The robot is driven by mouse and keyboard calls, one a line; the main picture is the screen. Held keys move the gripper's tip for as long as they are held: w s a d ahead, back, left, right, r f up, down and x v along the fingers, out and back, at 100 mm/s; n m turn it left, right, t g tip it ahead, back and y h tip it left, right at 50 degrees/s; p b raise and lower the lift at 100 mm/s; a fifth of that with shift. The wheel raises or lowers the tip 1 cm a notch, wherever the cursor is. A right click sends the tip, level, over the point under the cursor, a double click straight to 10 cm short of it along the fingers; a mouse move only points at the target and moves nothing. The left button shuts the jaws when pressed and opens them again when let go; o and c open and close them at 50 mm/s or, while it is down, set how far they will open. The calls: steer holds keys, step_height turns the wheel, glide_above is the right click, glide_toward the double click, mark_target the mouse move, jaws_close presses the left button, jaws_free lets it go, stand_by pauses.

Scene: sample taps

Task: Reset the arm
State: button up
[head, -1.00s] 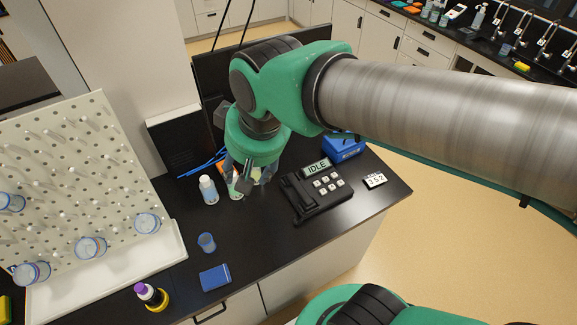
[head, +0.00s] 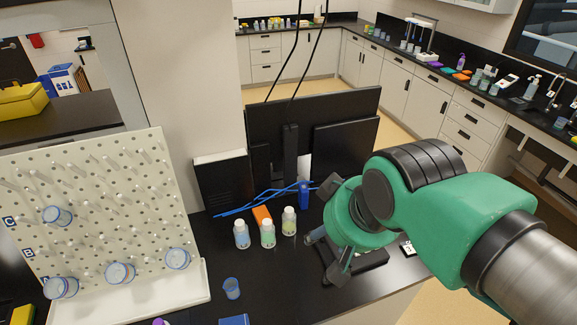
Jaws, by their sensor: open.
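My green arm comes in from the lower right. Its end carries my gripper (head: 330,230), whose dark fingers are spread apart with nothing seen between them. It is over the right part of the black bench (head: 275,290), to the right of three capped bottles: a blue one (head: 241,235), a green one (head: 267,234) and a yellowish one (head: 289,222). The gripper is apart from the bottles in the picture. The dark device beneath it (head: 365,258) is mostly hidden by the gripper and arm.
Black monitors (head: 345,150) stand behind the bottles. A white pegboard (head: 95,210) holding several beakers is at left. A small blue beaker (head: 232,288) stands near the bench front.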

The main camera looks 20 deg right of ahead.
step_height(320, 180, down, 12)
steer(key=b, duration=1.2)
